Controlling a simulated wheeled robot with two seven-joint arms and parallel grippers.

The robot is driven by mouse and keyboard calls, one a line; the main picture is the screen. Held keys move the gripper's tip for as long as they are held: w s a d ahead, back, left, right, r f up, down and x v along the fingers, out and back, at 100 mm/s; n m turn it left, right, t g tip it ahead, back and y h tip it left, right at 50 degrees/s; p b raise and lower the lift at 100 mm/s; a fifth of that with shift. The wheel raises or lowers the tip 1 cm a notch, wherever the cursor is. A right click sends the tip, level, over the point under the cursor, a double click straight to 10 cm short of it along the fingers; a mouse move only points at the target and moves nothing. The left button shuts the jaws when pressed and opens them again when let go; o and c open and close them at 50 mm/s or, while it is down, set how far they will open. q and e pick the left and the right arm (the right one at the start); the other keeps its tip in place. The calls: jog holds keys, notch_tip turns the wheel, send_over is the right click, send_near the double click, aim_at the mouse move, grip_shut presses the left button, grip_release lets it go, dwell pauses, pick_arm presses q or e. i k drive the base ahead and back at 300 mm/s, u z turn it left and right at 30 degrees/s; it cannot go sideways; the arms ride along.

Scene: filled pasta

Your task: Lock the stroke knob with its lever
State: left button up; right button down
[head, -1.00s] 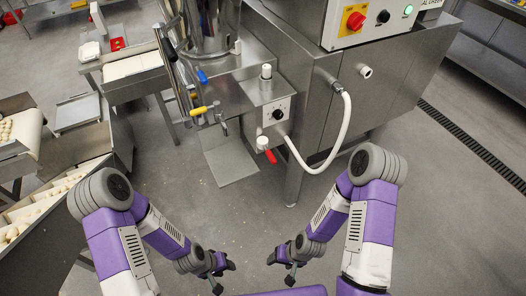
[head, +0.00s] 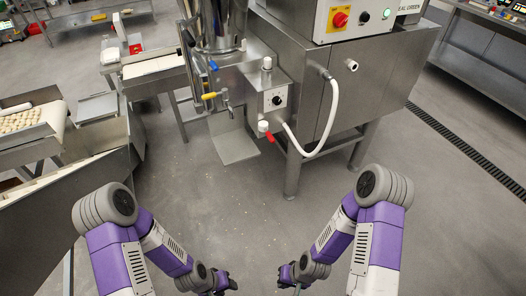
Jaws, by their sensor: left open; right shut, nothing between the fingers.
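A steel filling machine stands ahead of me. On its small front box is a black round knob (head: 277,100) on a white dial plate. Below it, a white round knob (head: 263,126) with a red lever (head: 270,137) sticks out from the box. The lever slants down to the right; whether it is locked I cannot tell. My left gripper (head: 229,284) is open and empty, low in the view. My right gripper (head: 285,279) is shut and empty, also low. Both are well apart from the knobs and lever.
A white hose (head: 334,115) loops down beside the box. Valves with yellow (head: 209,96) and blue (head: 213,66) handles sit to the left. A red stop button (head: 340,19) is above. A belt with pasta (head: 20,121) stands at left. The floor between is clear.

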aim_at(263, 125)
jog(key=u, duration=0.25)
jog(key=i, duration=1.3)
jog(key=u, duration=0.25)
